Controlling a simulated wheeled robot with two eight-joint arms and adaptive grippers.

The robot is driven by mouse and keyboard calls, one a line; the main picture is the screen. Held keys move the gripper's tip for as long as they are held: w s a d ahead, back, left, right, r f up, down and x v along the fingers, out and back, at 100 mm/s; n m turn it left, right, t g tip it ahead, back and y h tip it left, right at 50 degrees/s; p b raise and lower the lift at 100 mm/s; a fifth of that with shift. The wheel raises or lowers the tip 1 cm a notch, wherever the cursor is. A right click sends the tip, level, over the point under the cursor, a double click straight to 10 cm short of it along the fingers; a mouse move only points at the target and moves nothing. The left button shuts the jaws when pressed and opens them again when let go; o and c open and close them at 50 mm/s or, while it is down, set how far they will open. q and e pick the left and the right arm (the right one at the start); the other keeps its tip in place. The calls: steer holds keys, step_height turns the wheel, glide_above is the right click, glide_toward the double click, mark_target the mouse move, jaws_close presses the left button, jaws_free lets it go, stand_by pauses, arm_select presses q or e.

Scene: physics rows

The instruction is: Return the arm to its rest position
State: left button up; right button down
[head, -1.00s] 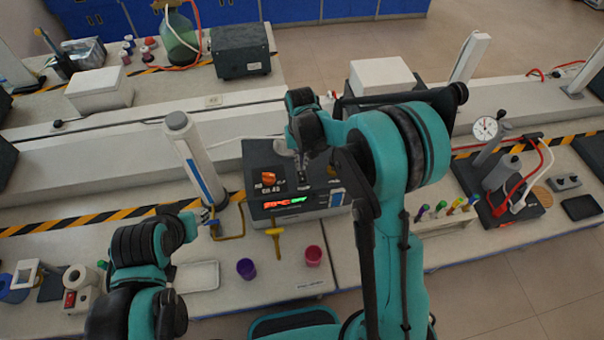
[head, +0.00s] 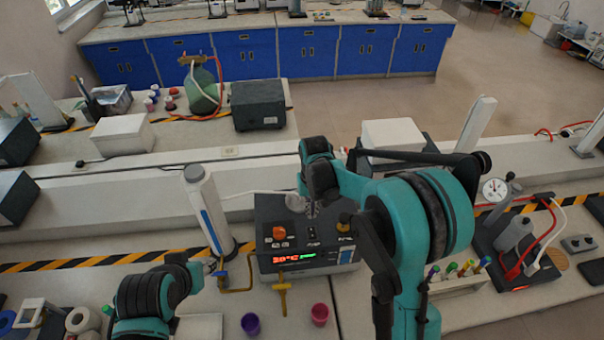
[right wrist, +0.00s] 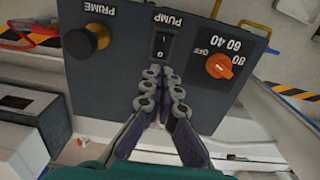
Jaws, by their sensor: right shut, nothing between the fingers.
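My right gripper (head: 312,208) is over the dark control box (head: 270,212) in the head view, with its fingers together and empty. In the right wrist view the closed fingertips (right wrist: 161,84) show in front of the box's panel, just below the PUMP switch (right wrist: 165,44) in the picture. Whether they touch the panel I cannot tell. An orange knob (right wrist: 219,66) and a black and yellow PRIME knob (right wrist: 86,41) sit on either side. My left arm is at the bottom left of the head view; its fingers do not show.
A purple cup (head: 250,324) and a pink cup (head: 320,314) stand in front of the box. A white column (head: 207,210) stands left of it. A rack of coloured tubes (head: 456,285) and a dial gauge stand (head: 495,190) are at the right.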

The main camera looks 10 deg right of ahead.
steer(key=s+d+f+t+b, duration=0.3)
steer(key=s+f+b, duration=0.2)
steer(key=s+b, duration=0.5)
steer(key=s+d+f+t+b, duration=0.3)
steer(key=s+f+t+b, duration=0.1)
steer(key=s+b, duration=0.6)
steer(key=f+b, duration=0.1)
steer(key=b, duration=0.2)
steer(key=shift+s+d+f, duration=0.25)
steer(key=shift+s+f, duration=0.05)
steer(key=shift+f, duration=0.05)
